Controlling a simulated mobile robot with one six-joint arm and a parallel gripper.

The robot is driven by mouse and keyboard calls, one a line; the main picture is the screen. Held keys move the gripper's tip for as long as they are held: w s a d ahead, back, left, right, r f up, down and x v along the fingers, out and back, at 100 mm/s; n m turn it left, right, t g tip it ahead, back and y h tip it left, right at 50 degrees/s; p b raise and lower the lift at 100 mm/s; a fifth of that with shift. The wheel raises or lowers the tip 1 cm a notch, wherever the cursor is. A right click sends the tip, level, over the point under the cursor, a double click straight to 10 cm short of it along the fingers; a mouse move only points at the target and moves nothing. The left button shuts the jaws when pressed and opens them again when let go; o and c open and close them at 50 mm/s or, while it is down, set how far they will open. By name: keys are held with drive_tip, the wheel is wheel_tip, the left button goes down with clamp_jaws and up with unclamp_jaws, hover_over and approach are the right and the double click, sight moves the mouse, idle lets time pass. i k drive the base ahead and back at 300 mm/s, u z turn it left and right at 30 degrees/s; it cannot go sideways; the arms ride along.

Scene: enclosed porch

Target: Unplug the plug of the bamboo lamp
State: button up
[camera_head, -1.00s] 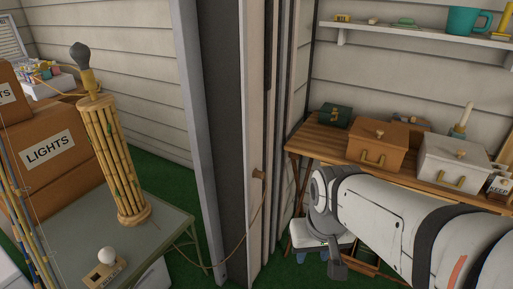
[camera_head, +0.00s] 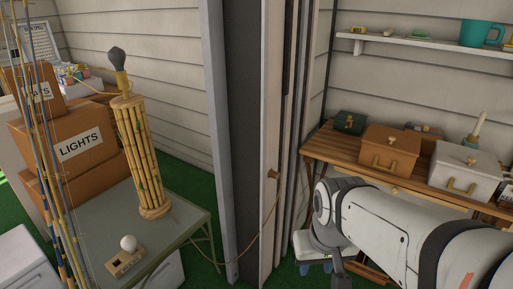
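The bamboo lamp (camera_head: 141,160) stands upright on a grey-green table at the left, with a dark bulb on top. Its cord (camera_head: 257,236) hangs from the table side and rises to a small brown plug (camera_head: 273,174) at the face of the pale door post. The plug is small, and I cannot make out the outlet behind it. My arm (camera_head: 382,220) reaches in from the lower right. Its lower end (camera_head: 338,266) points down in front of the stool, and no gripper fingers can be made out.
A small wooden block with a white ball (camera_head: 127,257) sits on the table (camera_head: 95,228). Fishing rods (camera_head: 50,165) and boxes marked LIGHTS (camera_head: 70,142) stand at the left. A wooden bench (camera_head: 325,147) with an orange box (camera_head: 390,150) and a white box (camera_head: 463,172) is behind my arm.

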sight(275, 175)
drive_tip(key=i, duration=0.9)
drive_tip(key=z, duration=0.05)
